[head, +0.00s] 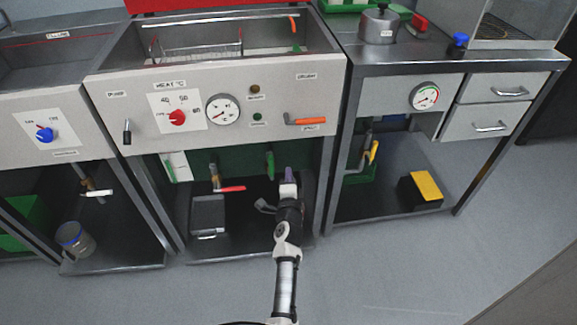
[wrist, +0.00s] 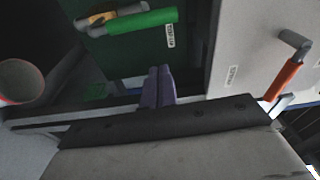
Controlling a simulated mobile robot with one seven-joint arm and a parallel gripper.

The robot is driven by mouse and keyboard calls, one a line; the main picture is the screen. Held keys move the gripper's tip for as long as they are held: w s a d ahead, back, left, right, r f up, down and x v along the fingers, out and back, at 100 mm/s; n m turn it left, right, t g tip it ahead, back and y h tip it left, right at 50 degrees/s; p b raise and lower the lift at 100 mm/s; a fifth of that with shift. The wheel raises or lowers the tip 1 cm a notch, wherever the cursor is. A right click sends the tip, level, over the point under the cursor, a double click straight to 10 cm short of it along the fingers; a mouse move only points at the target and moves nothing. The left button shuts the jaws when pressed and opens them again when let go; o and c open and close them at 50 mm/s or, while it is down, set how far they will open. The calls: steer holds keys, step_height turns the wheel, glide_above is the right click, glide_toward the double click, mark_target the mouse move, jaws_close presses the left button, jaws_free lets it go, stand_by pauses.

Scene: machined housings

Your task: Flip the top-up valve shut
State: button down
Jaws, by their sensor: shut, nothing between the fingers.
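The top-up valve has a green lever (head: 270,164) that hangs under the middle counter in the head view. In the wrist view its green lever (wrist: 142,21) runs from a brass body at upper left, beside a small white label on the dark green back panel. My gripper (head: 289,174) is under the counter, just right of the lever in the head view. In the wrist view its purple fingers (wrist: 158,88) are together with nothing between them. They are apart from the lever, below it in that picture.
An orange lever (head: 305,121) is on the front panel above my gripper and also shows in the wrist view (wrist: 286,80). A red-handled valve (head: 230,189) and a dark grey box (head: 207,214) are to the left under the counter. The floor in front is clear.

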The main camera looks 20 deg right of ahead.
steer(key=shift+v, duration=2.55)
